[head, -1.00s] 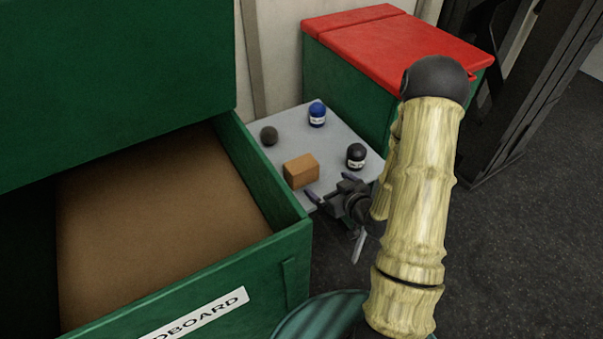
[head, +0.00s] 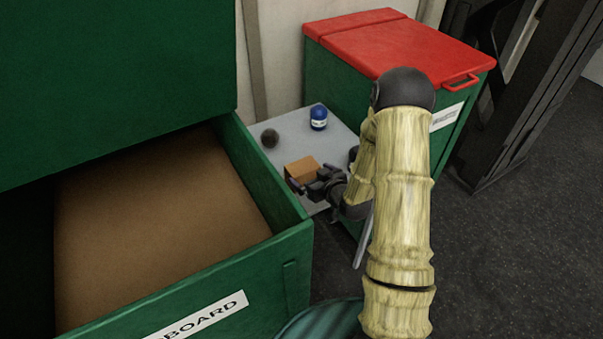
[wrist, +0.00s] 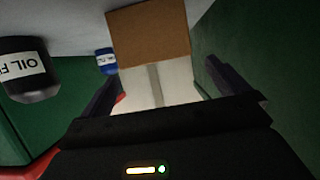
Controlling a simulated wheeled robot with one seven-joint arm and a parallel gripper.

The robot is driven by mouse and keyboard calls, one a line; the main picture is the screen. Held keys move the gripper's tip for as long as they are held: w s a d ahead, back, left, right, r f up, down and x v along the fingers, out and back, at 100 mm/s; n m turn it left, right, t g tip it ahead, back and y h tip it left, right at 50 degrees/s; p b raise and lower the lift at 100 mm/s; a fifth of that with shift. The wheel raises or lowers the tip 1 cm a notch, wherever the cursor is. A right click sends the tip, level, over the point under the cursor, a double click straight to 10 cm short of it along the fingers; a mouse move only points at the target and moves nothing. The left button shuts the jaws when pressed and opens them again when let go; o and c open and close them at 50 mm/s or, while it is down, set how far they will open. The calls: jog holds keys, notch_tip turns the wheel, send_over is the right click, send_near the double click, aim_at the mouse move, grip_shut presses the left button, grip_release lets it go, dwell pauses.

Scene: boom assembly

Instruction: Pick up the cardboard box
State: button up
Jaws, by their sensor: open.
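The cardboard box (head: 301,168) is a small brown block on a light grey table (head: 285,124) in the head view. My gripper (head: 306,186) is open right in front of the box and overlaps its lower part in that view. In the wrist view the box (wrist: 148,35) lies ahead at the top middle, in the gap between the two spread fingers of my gripper (wrist: 165,88). Nothing is between the fingers' near parts. I cannot tell whether a finger touches the box.
A blue jar (head: 318,118) and a dark round object (head: 270,138) stand behind the box. A black jar labelled OIL (wrist: 28,70) is left in the wrist view.

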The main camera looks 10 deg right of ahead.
aim_at(306, 171)
jog(key=shift+x, duration=1.1)
jog(key=shift+w+d+f, duration=0.1)
jog(key=shift+w+d, duration=0.05)
jog(key=shift+d, duration=0.05)
jog(key=shift+p+x, duration=0.75)
jog(key=shift+x, duration=1.7)
jog(key=shift+f, duration=0.15)
jog(key=c, duration=0.7)
